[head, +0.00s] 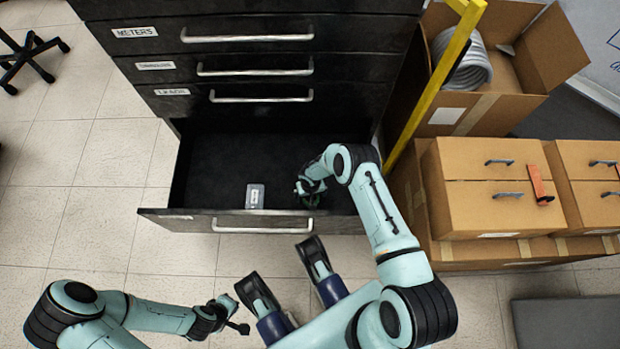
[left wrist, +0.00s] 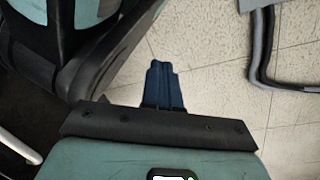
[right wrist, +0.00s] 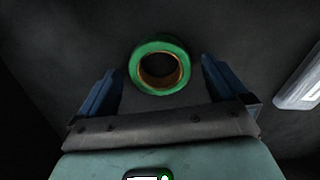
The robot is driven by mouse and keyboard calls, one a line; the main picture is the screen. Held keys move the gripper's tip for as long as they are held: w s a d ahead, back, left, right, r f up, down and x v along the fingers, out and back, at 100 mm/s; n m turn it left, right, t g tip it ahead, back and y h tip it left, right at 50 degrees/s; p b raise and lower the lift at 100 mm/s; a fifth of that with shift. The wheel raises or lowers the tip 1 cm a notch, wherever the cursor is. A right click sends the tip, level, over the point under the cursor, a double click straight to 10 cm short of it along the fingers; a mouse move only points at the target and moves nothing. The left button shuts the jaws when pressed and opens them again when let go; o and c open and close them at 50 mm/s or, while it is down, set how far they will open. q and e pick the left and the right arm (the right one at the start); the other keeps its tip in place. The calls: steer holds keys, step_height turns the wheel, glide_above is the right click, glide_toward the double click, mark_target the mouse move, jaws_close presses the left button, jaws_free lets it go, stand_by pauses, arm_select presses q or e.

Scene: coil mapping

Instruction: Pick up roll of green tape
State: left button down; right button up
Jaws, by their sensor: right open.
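The roll of green tape (right wrist: 142,78) lies on the dark drawer floor in the right wrist view, its brown core showing. My right gripper (right wrist: 161,72) is open, with one blue finger on each side of the roll and gaps between. In the head view my right gripper (head: 306,190) reaches down into the open drawer and mostly hides the roll. My left gripper (head: 238,326) is low over the floor outside the drawer. In the left wrist view its blue fingers (left wrist: 163,85) are together, with nothing seen between them.
The open bottom drawer (head: 185,213) has a raised front wall with a handle. A small grey box (head: 255,196) lies in it, left of my right gripper. A yellow post (head: 433,88) and cardboard boxes (head: 480,170) stand close on the right.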

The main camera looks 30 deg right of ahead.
steer(key=shift+f, duration=0.35)
steer(key=shift+r, duration=0.1)
steer(key=c, duration=1.1)
